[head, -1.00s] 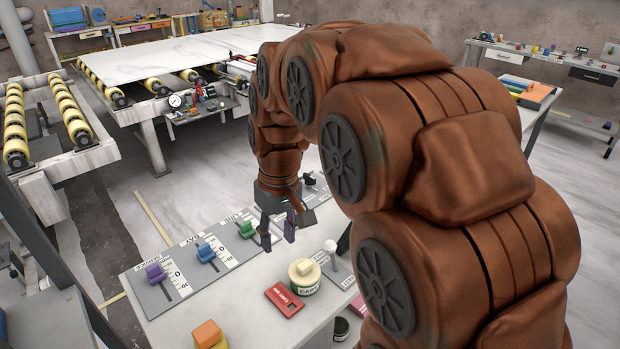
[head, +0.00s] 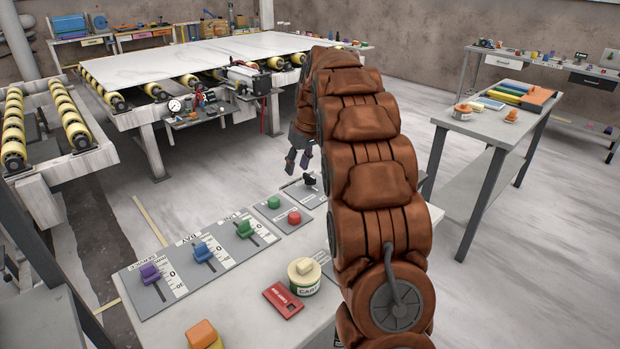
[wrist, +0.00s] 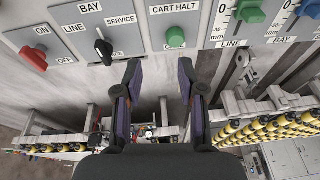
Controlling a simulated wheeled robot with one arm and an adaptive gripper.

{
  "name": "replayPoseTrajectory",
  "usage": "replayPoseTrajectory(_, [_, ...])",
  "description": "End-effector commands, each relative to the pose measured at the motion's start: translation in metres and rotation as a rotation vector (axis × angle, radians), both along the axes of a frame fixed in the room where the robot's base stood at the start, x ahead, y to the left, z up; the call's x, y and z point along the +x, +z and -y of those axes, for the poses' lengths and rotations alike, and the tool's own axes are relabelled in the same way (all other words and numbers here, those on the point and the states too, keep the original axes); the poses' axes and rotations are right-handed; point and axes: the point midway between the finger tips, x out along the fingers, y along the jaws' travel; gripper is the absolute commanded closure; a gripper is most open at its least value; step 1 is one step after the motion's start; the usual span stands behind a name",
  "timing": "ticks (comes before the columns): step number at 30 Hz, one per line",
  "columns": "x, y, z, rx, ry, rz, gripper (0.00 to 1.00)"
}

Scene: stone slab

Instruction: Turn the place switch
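The place switch looks to be the black rotary knob (wrist: 103,46) on a grey plate lettered LINE, BAY and SERVICE. In the wrist view its white mark points up and slightly left, near BAY. The knob also shows in the head view (head: 309,179) at the far end of the bench. My gripper (wrist: 159,68) is open and empty, with its left fingertip just below and right of the knob, not around it. In the head view my gripper (head: 297,163) hangs close to the knob, on its left side. Nothing covers the knob.
A green button (wrist: 175,37) marked CART HALT sits right of the knob; a red ON/OFF control (wrist: 34,58) sits left. Purple (head: 150,272), blue (head: 203,252) and green (head: 244,229) sliders line the bench. A red card (head: 284,300) and round tin (head: 304,278) lie nearer.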

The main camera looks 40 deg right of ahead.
Motion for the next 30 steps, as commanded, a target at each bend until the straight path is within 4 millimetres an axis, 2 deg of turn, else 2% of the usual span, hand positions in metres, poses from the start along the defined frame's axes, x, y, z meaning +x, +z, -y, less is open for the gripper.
replayPoseTrajectory(1, [0.009,-0.008,0.014,-0.003,0.002,0.013,0.60])
replayPoseTrajectory(6, [0.031,-0.025,0.054,-0.017,0.021,0.058,0.60])
replayPoseTrajectory(13, [0.048,-0.040,0.092,-0.033,0.042,0.103,0.60])
replayPoseTrajectory(18, [0.054,-0.042,0.103,-0.041,0.050,0.121,0.60])
replayPoseTrajectory(23, [0.057,-0.048,0.104,-0.042,0.052,0.122,0.60])
replayPoseTrajectory(30, [0.065,-0.075,0.102,-0.038,0.050,0.114,0.60])
